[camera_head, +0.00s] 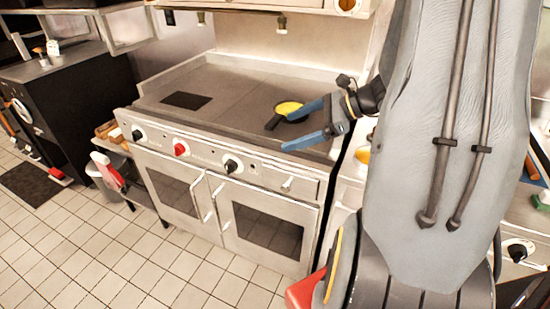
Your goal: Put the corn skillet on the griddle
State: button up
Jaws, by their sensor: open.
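The corn skillet (286,107), a small dark pan with yellow contents, appears to rest on the right part of the griddle. Its dark handle points toward the front left. The griddle (228,90) is a wide grey flat top on the range. My gripper (287,132) has two blue fingers, spread apart and empty, at the front right of the skillet. The upper finger overlaps the skillet's right edge in the picture; I cannot tell whether it touches. Part of the skillet's near right side is hidden by that finger.
A dark rectangular patch (186,100) lies on the left of the griddle. Knobs, one red (180,149), line the range front above two oven doors (265,231). A black cabinet (62,105) stands at left. The tiled floor (135,262) in front is clear.

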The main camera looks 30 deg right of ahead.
jog(key=s+a+f+n+g+h, duration=0.1)
jog(key=s+a+n+g+h, duration=0.2)
jog(key=n, duration=0.9)
jog(key=s+a+f+n+g+h, duration=0.2)
jog(key=s+a+n+h, duration=0.3)
jog(key=s+a+n, duration=0.4)
jog(key=a+n+g, duration=0.1)
jog(key=a+n, duration=0.2)
jog(key=a, duration=0.1)
jog(key=shift+a+f+h, duration=0.2)
jog(key=shift+h, duration=0.2)
